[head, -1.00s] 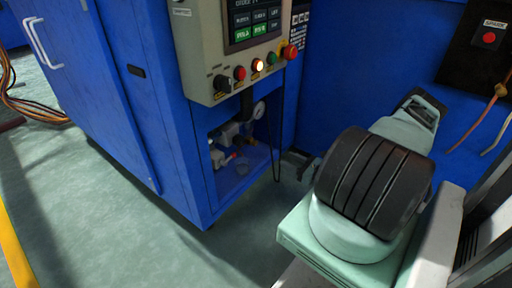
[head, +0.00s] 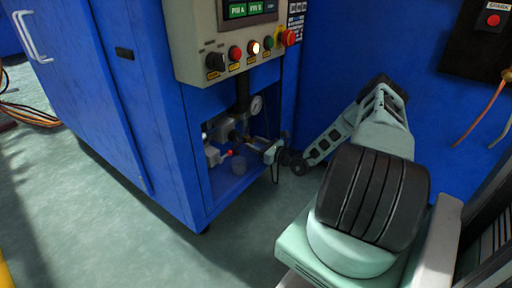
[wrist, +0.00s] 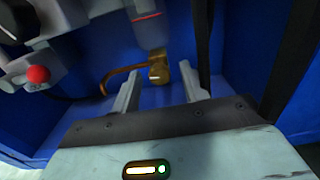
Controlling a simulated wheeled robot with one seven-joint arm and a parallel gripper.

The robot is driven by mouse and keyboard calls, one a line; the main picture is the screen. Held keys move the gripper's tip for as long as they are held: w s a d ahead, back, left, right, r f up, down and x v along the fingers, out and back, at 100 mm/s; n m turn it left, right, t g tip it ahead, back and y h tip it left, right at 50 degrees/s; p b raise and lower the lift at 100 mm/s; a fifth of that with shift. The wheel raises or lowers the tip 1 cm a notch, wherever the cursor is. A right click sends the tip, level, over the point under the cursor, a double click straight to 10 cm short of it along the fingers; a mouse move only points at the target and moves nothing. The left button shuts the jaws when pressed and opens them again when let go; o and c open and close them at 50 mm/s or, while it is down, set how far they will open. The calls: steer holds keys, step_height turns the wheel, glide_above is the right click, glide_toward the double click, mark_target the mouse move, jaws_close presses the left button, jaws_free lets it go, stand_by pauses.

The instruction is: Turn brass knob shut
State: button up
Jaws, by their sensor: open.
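The brass knob (wrist: 158,73) shows in the wrist view, below a grey cylindrical fitting (wrist: 149,32). A curved copper-coloured tube (wrist: 118,74) runs to its left. My gripper (wrist: 159,72) is open, with one finger on each side of the knob in the picture. I cannot tell whether the fingertips reach beside it or stop short of it. In the head view my gripper (head: 270,151) is at the right side of the low opening in the blue cabinet (head: 150,110). I cannot make out the knob in that view.
A red knob (wrist: 38,74) on grey valve parts sits at the left in the wrist view. A black hose (wrist: 204,45) hangs just right of the brass knob.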

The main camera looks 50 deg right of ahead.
jaws_close()
steer(key=shift+r+p, duration=0.15)
steer(key=shift+p, duration=0.35)
steer(key=m+p, duration=0.3)
steer(key=shift+a+r+p, duration=0.1)
steer(key=shift+p, duration=0.2)
steer(key=m+p, duration=0.3)
steer(key=m, duration=0.1)
steer(key=shift+p, duration=0.3)
steer(key=m, duration=0.2)
steer(key=m+p, duration=0.1)
steer(key=m, duration=0.1)
steer(key=shift+f+m+p, duration=0.2)
steer(key=shift+m+p, duration=0.1)
steer(key=shift+m, duration=0.1)
steer(key=m, duration=0.4)
steer(key=shift+m+p, duration=0.3)
steer(key=shift+m, duration=0.1)
